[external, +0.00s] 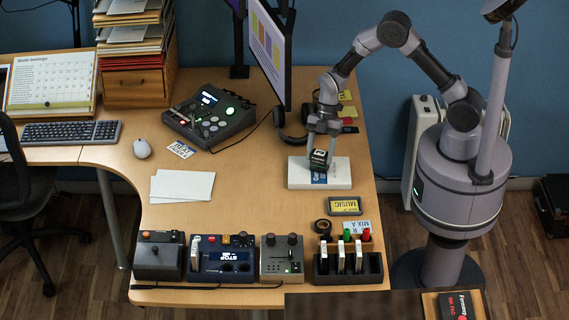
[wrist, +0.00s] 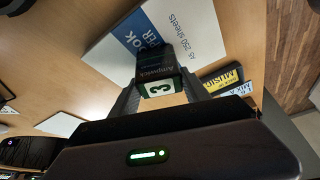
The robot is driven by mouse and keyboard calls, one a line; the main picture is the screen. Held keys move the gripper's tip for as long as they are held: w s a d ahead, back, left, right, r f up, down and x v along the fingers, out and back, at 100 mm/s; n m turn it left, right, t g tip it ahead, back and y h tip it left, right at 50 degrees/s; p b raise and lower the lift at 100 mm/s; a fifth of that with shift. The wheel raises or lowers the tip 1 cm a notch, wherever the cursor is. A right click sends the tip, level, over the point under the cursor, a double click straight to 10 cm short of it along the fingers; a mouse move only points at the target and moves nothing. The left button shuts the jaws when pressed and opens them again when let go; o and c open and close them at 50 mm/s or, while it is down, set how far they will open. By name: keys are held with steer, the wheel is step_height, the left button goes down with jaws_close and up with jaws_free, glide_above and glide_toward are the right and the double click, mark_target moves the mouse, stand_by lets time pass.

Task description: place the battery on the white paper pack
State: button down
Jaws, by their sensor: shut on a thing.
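The white paper pack (external: 338,178) lies flat on the desk, near its right edge. It has a blue band and shows print in the wrist view (wrist: 199,28). In the wrist view the battery (wrist: 158,86) sits between the two fingers (wrist: 157,92) and hides part of the pack. The battery is over the pack's left part in the external view. I cannot tell whether it touches the pack.
A yellow MUSIC cassette (external: 345,205), a black tape roll (external: 322,227) and a black rack (external: 347,268) lie in front of the pack. Headphones (external: 292,139) and a monitor (external: 268,50) stand behind. White sheets (external: 182,187) lie left, with bare desk between.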

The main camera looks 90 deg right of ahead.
steer(key=c, duration=0.5)
jaws_free()
